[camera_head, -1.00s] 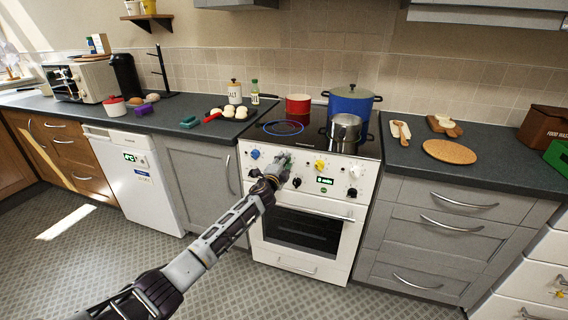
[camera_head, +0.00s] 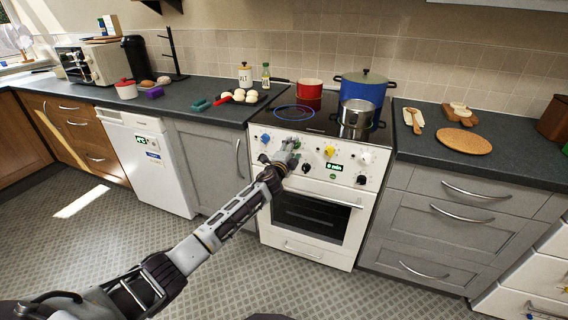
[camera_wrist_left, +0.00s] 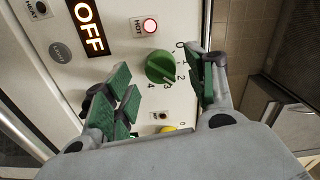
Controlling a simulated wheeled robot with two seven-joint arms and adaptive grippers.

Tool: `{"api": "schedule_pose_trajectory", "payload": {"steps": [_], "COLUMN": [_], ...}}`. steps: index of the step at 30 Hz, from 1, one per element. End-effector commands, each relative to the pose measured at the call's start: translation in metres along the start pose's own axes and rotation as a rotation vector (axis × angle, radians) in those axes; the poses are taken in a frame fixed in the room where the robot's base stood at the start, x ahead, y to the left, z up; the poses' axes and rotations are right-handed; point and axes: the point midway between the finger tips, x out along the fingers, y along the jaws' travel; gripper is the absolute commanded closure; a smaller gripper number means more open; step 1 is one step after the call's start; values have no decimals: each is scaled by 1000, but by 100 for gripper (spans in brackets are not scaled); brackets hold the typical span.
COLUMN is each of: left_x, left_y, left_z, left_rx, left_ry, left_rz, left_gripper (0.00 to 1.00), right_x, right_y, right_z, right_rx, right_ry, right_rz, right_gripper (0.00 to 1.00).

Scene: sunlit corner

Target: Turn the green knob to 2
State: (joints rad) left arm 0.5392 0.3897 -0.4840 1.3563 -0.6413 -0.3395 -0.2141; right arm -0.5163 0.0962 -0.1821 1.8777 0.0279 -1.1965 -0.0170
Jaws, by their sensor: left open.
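The green knob (camera_wrist_left: 160,67) sits on the white stove's front panel, seen in the left wrist view. Numbers up to 4 curve around its side; its pointer is too unclear to read. My left gripper (camera_wrist_left: 162,76) is open, its green-padded fingers on either side of the knob with gaps visible; I cannot tell any contact. In the head view my left gripper (camera_head: 288,156) is at the stove (camera_head: 308,225) front, covering much of the knob's area. My right gripper is not in view.
A blue knob (camera_head: 265,138) and a yellow knob (camera_head: 330,151) flank the gripper. A red pot (camera_head: 309,90), a blue pot (camera_head: 362,90) and a steel pot (camera_head: 356,115) stand on the hob.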

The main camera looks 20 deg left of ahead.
Motion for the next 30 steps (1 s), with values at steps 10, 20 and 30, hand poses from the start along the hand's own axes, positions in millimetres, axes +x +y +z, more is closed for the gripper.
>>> {"api": "schedule_pose_trajectory", "payload": {"steps": [10,20,30], "left_x": [-28,-56,-86], "left_y": [1,2,1], "left_z": [0,0,0], "left_rx": [1,1,1], "left_ry": [0,1,0], "left_rz": [1,2,2], "left_gripper": [44,44,44], "right_x": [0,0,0], "right_y": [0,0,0], "right_z": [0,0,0], "right_rx": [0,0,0], "right_ry": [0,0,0], "right_rz": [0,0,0], "right_gripper": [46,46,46]}}
